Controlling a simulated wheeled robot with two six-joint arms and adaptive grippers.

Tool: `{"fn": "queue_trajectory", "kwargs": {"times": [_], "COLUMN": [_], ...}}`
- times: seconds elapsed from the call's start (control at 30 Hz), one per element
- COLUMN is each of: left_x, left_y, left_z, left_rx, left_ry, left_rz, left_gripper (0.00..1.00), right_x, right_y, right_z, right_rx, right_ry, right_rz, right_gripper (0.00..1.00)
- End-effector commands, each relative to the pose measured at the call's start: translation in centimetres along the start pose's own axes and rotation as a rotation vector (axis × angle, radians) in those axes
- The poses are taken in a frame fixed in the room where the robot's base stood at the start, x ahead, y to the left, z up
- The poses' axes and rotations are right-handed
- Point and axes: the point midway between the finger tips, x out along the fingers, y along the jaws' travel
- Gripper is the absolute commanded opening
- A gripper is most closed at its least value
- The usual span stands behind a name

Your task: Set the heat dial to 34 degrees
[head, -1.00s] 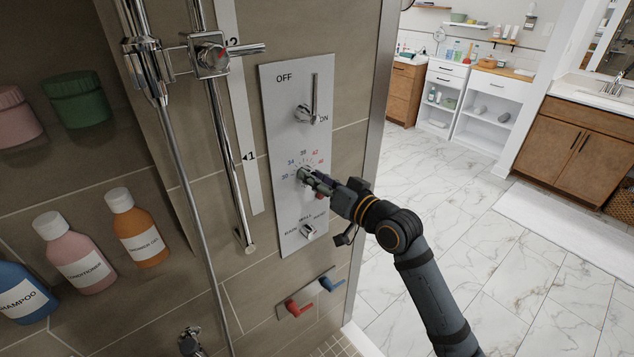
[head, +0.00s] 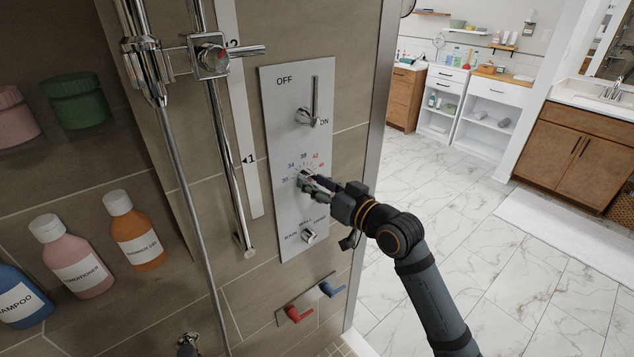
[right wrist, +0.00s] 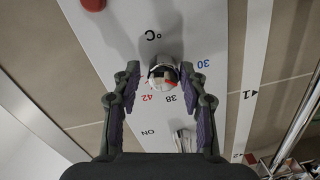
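The heat dial (head: 303,174) is a small chrome knob in the middle of the grey shower panel (head: 288,225). Numbers 30, 34, 38, 42 and 46 arc above it. In the right wrist view the dial (right wrist: 163,76) has a red mark that appears to face about 38; its exact setting is hard to read. My right gripper (head: 309,181) is at the dial, with one finger on each side of the knob. The fingers look parted, with a gap by the left one; contact is unclear. They cover 34 and 46 in the wrist view. My left gripper is not in view.
A chrome riser rail (head: 228,150) stands to the left. Bottles (head: 75,262) stand in a niche.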

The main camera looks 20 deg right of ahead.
Motion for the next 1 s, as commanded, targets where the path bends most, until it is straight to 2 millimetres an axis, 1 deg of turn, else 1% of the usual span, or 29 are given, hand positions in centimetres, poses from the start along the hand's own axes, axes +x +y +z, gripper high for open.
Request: {"fn": "queue_trajectory", "kwargs": {"times": [0.03,0.07,0.33,0.43,0.53,0.7,0.8,0.9,1.0], "left_x": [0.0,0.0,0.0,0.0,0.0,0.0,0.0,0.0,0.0], "left_y": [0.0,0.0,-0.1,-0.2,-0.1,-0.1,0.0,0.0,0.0], "left_z": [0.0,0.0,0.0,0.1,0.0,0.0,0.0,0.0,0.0], "left_rx": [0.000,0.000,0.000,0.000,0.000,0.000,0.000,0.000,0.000], "left_ry": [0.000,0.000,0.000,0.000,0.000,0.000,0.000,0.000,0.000], "left_rz": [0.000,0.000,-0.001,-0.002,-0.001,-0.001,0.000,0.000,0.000], "left_gripper": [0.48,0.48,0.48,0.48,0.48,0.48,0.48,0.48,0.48], "right_x": [0.0,0.0,0.0,-0.1,-0.2,-0.5,-0.6,-0.7,-0.8], "right_y": [-0.1,-0.1,-0.2,-0.4,-0.8,-1.8,-2.3,-2.6,-2.7], "right_z": [-0.1,-0.1,-0.4,-1.0,-2.8,-6.6,-8.3,-9.4,-9.9], "right_rx": [-0.001,-0.001,-0.001,-0.004,-0.006,-0.006,-0.004,-0.003,-0.001], "right_ry": [0.003,0.004,0.009,0.011,0.013,0.015,0.013,0.012,0.009], "right_rz": [-0.001,-0.001,-0.004,-0.005,-0.004,-0.004,-0.002,-0.002,-0.001], "right_gripper": [0.53,0.57,0.57,0.57,0.57,0.57,0.57,0.57,0.57]}}
